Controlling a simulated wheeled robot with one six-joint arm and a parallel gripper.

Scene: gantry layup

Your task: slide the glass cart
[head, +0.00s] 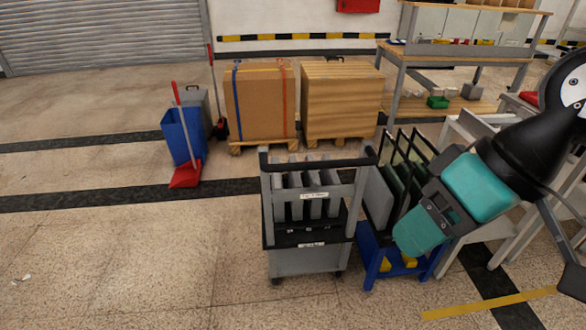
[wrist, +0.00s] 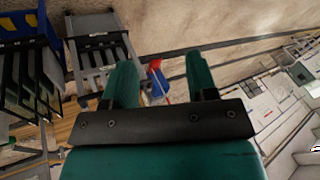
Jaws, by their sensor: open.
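A grey wheeled cart (head: 308,262) with a black top handle stands upright on the floor near the middle of the head view. It holds several upright grey panels and has small labels that I cannot read. It also shows at the upper left of the wrist view (wrist: 95,24). Beside it on the right is a rack with a blue base (head: 370,262) and dark-framed glass panes. I cannot tell for certain which one is the glass cart. My gripper (wrist: 160,72) is open and empty, its teal fingers apart. In the head view it hangs in front of the rack's right side.
A blue bin (head: 182,138) with a red dustpan (head: 186,176) stands at the back left. Two boxes on pallets (head: 262,102) (head: 338,96) stand behind the cart. A workbench (head: 455,58) is at the back right. The floor left of the cart is clear.

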